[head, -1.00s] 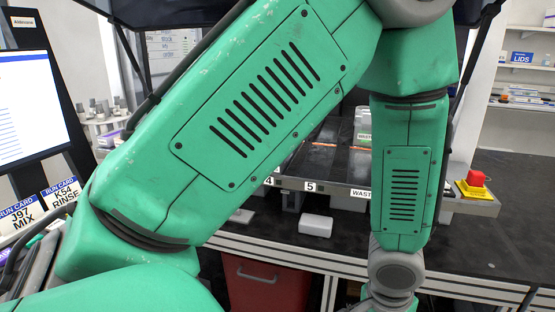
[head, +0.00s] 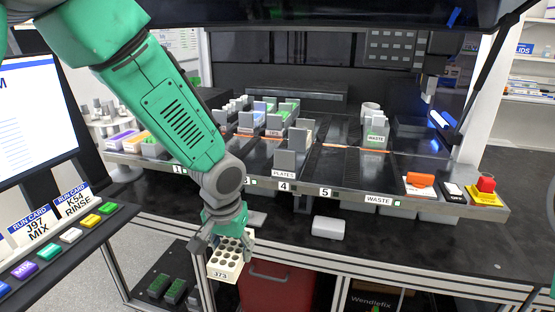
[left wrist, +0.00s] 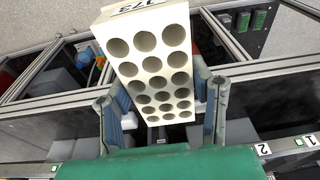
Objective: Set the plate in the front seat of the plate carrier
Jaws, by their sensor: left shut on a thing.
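The plate carrier (head: 285,162), grey with upright dividers and a PLATES label, stands on the deck in the lane by number 4, up and right of the plate. The inside of its front seat is hard to see. My right gripper is not in view.
Racks of coloured items (head: 268,118) fill the deck left of the carrier. A waste lane (head: 377,150) and a red button (head: 486,184) are to the right. The lane by number 5 looks clear.

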